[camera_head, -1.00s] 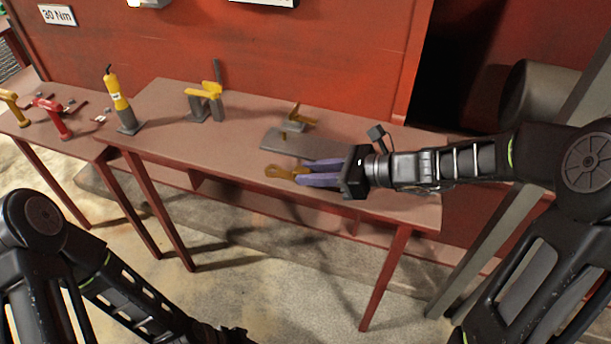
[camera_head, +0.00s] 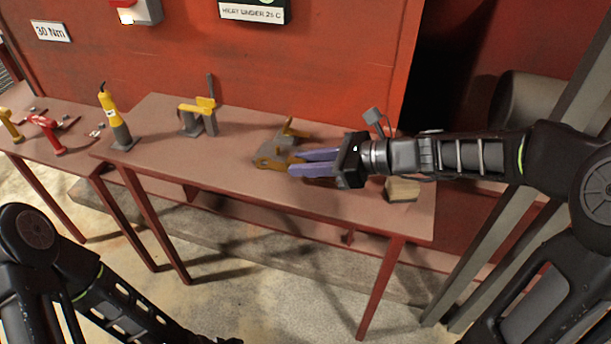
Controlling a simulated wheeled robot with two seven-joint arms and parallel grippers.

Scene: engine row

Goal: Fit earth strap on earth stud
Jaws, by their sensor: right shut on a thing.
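My right gripper (camera_head: 316,162), with purple fingers, is shut on the earth strap (camera_head: 265,163), a brass-coloured piece whose eyed end sticks out left of the fingertips. The strap is over or against the near left part of a grey plate (camera_head: 262,150) on the long table. The earth stud is not clearly seen; the strap and fingers cover the part of the plate where it stood. I cannot tell whether the eye is around the stud or touching it. My left arm is at the lower left; its gripper end (camera_head: 215,340) is dark and cut by the bottom edge.
A yellow-and-grey stand (camera_head: 200,115) and a yellow tool (camera_head: 115,115) are further left on the table (camera_head: 170,165). A pale block (camera_head: 402,189) lies below my right wrist. The table's left front is clear.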

